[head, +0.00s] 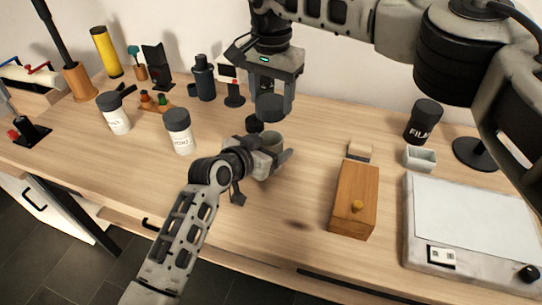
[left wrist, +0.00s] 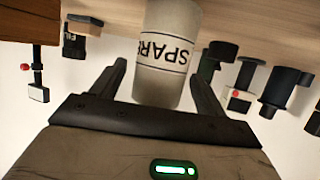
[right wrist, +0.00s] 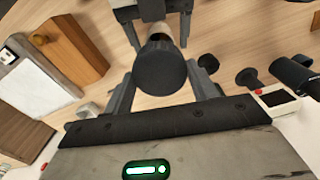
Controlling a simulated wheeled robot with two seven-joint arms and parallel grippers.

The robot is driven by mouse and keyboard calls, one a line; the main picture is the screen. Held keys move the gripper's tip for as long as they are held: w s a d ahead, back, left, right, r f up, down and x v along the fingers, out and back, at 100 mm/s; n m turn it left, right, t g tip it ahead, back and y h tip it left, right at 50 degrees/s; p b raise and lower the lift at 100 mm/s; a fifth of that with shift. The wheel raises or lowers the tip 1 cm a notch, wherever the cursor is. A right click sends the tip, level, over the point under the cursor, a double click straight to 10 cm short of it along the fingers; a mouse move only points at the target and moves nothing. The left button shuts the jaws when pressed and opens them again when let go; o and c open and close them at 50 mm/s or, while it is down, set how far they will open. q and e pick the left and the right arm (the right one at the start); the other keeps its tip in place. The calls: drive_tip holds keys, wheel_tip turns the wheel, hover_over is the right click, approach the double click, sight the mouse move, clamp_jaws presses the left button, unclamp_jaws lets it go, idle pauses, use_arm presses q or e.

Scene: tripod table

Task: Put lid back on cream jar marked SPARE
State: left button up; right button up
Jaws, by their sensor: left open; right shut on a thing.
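The cream jar marked SPARE (left wrist: 165,52) stands open-topped on the table between the fingers of my left gripper (left wrist: 158,72), which is open. In the head view the jar (head: 271,140) is partly hidden by that gripper (head: 272,154). A dark round lid (head: 270,104) is held between the fingers of my right gripper (head: 270,113), above the jar and apart from it. In the right wrist view the lid (right wrist: 160,72) covers much of the jar (right wrist: 160,34), whose rim shows just past it.
Two white jars with dark lids (head: 117,117) (head: 179,138) stand to the left. A wooden box with a knob (head: 352,200), a FILM canister (head: 422,122) and a light panel (head: 470,215) are to the right. Small dark items (head: 204,80) line the back. The front middle is clear.

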use_arm(q)
drive_tip(key=shift+w+d+f, duration=0.2)
drive_tip(key=shift+w+d, duration=0.15)
drive_tip(key=shift+w, duration=0.1)
drive_tip(key=c, duration=1.5)
drive_tip(key=shift+o, duration=0.2)
use_arm(e)
drive_tip(key=shift+f, duration=2.5)
drive_tip(key=shift+f, duration=0.9)
drive_tip(key=shift+f, duration=0.45)
use_arm(q)
drive_tip(key=shift+s, duration=0.1)
use_arm(e)
drive_tip(key=shift+s+f, duration=0.15)
drive_tip(key=shift+f, duration=0.3)
